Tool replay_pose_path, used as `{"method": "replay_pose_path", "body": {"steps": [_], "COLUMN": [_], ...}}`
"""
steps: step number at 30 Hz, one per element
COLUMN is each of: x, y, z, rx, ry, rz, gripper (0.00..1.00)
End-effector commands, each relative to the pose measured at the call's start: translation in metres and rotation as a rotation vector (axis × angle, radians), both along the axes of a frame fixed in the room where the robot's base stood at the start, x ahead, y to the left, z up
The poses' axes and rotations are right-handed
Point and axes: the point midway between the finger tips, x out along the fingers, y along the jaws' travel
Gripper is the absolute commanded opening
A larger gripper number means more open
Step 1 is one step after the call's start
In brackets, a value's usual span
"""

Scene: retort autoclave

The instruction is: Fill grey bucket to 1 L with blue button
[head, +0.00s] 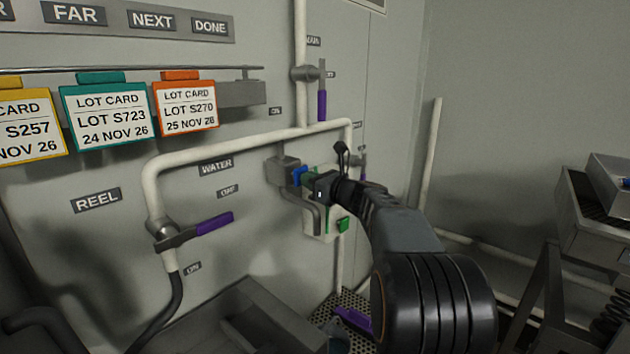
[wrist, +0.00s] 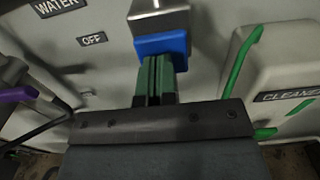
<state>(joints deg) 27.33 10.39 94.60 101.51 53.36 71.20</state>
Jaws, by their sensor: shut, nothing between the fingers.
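The blue button (head: 299,174) is on the underside or front of a grey metal box (head: 283,171) on the wall, by the WATER label. In the wrist view the blue button (wrist: 162,45) is right in front of my gripper (wrist: 154,62). The green fingers are shut together with nothing between them, and their tips overlap the button's lower edge. I cannot tell whether they press it. In the head view my gripper (head: 308,180) hides part of this spot. A small greyish vessel, perhaps the grey bucket (head: 338,343), is cut off at the bottom edge; its water level is not visible.
A CLEANER dispenser (wrist: 272,85) with green parts is just right of my gripper. Pipes with purple valve handles (head: 214,223) run along the wall. A metal trough (head: 262,318) lies below, and a metal stand (head: 585,215) is at right.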

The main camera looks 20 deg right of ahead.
Motion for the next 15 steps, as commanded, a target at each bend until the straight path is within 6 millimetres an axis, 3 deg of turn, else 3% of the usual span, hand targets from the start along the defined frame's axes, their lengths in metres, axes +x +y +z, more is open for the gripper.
{"method": "replay_pose_path", "body": {"steps": [11,15], "x": [0.001,0.011], "y": [0.001,0.006], "z": [0.000,0.000], "rx": [0.000,0.000], "ry": [0.000,0.000], "rz": [0.001,0.003], "gripper": [0.00,0.00]}}
